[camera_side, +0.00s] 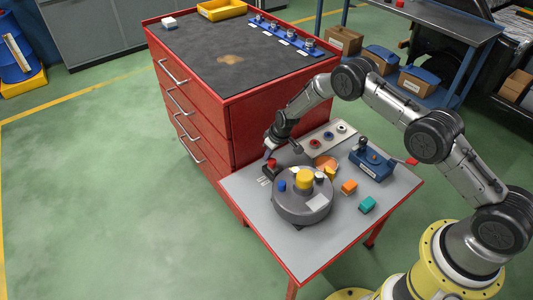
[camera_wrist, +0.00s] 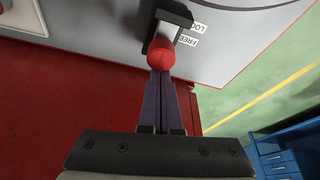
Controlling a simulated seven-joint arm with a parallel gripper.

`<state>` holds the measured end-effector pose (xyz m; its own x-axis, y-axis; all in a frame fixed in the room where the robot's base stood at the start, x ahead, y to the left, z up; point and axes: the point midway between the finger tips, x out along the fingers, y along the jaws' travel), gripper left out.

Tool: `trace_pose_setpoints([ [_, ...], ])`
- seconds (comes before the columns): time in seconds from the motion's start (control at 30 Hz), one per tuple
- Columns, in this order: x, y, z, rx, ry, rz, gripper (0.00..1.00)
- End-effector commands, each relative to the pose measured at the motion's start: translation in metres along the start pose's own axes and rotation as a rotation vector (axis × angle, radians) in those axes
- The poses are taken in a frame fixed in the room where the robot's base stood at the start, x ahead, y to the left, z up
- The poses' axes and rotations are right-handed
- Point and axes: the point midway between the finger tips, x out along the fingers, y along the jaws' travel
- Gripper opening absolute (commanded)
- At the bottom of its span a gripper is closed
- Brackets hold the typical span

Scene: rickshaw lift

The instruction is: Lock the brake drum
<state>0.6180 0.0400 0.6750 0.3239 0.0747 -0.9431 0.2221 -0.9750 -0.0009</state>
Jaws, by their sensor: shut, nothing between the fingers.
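The brake drum (camera_side: 302,208) is a grey round body on the small grey-topped table, with a yellow cap (camera_side: 304,179) in its middle. A lever with a red knob (camera_side: 271,163) stands at the table's left edge beside the drum. In the wrist view the red knob (camera_wrist: 162,54) sits on a light stem in a black housing (camera_wrist: 170,14). FREE (camera_wrist: 187,41) and LOCK labels lie beside it, the second partly cut off; the knob is nearer FREE. My gripper (camera_wrist: 160,76) is shut and empty, its fingertips right at the knob; contact is unclear. It also shows in the side view (camera_side: 268,151).
A red drawer cabinet (camera_side: 235,115) stands close behind the table. A plate with round parts (camera_side: 325,138), a blue device (camera_side: 372,162), an orange block (camera_side: 349,187) and a teal block (camera_side: 367,204) are on the table. The table's front is clear.

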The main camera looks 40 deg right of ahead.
Motion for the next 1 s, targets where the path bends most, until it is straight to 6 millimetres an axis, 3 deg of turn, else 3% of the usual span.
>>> trace_pose_setpoints([
  [0.17, -0.006, -0.004, 0.017, 0.001, -0.005, -0.001, 0.00],
  [0.6, -0.006, -0.005, 0.021, 0.000, -0.006, 0.000, 0.00],
  [1.0, 0.005, -0.005, -0.014, -0.002, 0.000, 0.001, 0.00],
])
